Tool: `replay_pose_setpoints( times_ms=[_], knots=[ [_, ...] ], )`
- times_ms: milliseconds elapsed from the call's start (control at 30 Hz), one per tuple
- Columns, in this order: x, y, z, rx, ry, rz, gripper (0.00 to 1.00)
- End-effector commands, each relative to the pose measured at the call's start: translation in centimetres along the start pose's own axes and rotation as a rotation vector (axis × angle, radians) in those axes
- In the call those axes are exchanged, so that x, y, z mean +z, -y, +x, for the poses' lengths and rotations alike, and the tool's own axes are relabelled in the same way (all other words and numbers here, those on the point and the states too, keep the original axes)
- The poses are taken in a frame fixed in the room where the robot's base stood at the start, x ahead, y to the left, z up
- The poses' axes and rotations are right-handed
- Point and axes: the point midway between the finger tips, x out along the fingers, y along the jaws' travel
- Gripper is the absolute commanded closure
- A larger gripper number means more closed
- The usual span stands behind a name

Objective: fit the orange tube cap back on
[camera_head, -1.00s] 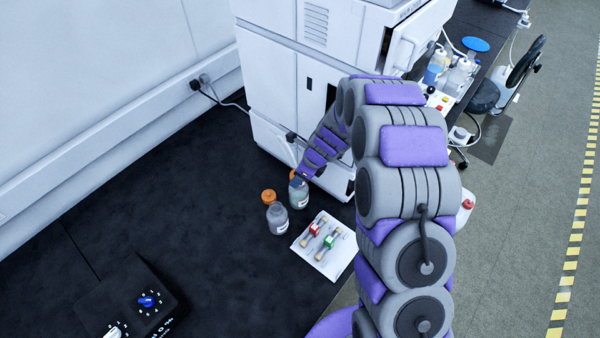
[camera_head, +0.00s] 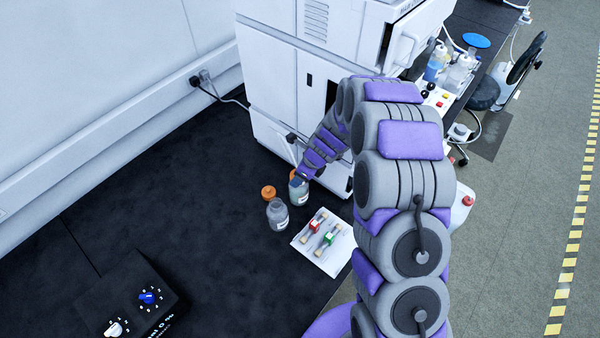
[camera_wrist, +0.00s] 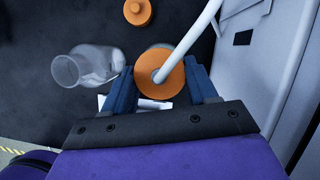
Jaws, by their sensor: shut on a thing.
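The orange tube cap (camera_wrist: 160,73) is between the blue fingers of my gripper (camera_wrist: 163,85), which is shut on it. A white tube runs up from the cap's middle. In the head view my gripper (camera_head: 297,182) is at the top of a bottle with pale green liquid (camera_head: 299,196). The fingers hide most of the cap there. I cannot tell whether the cap is seated on the neck or just above it.
An open, clear bottle (camera_head: 277,215) stands close to the left; it also shows in the wrist view (camera_wrist: 88,68). A loose orange cap (camera_head: 268,192) lies behind it. A white tray (camera_head: 318,262) is in front. A white instrument (camera_head: 290,80) stands behind.

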Motion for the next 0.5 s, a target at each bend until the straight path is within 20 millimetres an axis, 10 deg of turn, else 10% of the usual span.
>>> replay_pose_setpoints(
  times_ms=[400,433,500],
  knots=[
    [-0.18,0.05,0.47,-0.001,0.0,0.001,0.74],
    [-0.18,0.05,0.47,-0.001,0.0,0.001,0.4],
    [-0.17,0.05,0.47,-0.001,0.0,0.001,0.33]
  ],
)
